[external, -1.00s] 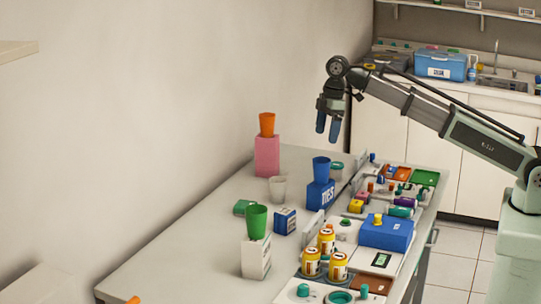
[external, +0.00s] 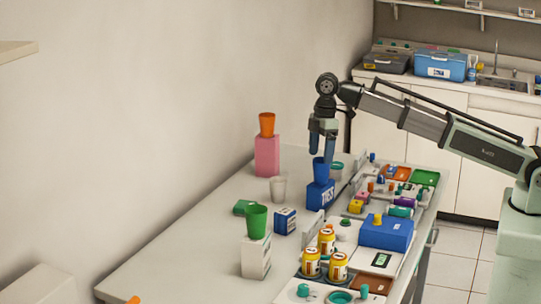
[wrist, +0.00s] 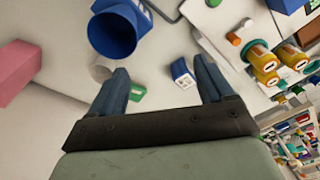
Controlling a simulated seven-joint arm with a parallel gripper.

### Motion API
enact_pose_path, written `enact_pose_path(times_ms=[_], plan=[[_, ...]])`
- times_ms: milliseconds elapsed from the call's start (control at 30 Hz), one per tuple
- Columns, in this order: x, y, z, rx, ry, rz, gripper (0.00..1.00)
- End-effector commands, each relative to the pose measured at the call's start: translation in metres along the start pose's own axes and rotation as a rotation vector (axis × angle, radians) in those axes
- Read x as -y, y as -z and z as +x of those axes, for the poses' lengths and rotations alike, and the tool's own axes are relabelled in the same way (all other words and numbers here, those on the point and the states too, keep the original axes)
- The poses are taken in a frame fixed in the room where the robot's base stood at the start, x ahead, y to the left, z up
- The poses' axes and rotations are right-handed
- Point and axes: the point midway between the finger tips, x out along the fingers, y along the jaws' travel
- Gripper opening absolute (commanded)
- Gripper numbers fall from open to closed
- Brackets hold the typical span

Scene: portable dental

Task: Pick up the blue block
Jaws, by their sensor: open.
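A blue block with a white printed label (external: 321,196) stands on the table with a blue cup (external: 320,170) upright on top of it. A smaller blue and white box (external: 285,222) stands to its left and nearer; in the wrist view this box (wrist: 182,74) shows between my fingers, farther off. My gripper (external: 322,152) points down, open and empty, at the blue cup's rim in the external view; whether it touches cannot be told. In the wrist view my gripper (wrist: 162,80) is apart from the cup (wrist: 112,32), which lies at upper left.
A pink block with an orange cup (external: 267,125), a clear cup (external: 278,189), a green block (external: 244,207) and a white box with a green cup (external: 256,222) stand nearby. Yellow jars (external: 327,240) and crowded trays fill the right side.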

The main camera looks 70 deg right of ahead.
Motion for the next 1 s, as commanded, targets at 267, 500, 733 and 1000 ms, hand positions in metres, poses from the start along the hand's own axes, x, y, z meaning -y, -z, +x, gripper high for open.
enact_pose_path(times_ms=[267, 500, 733, 1000], plan=[[0.031, 0.056, 0.058, 0.000, 0.083, -0.109, 0.81], [0.029, 0.096, 0.069, -0.131, 0.098, -0.339, 0.81], [0.028, 0.105, 0.068, -0.186, 0.069, -0.492, 0.81], [0.032, 0.109, 0.096, -0.185, 0.068, -0.517, 0.81]])
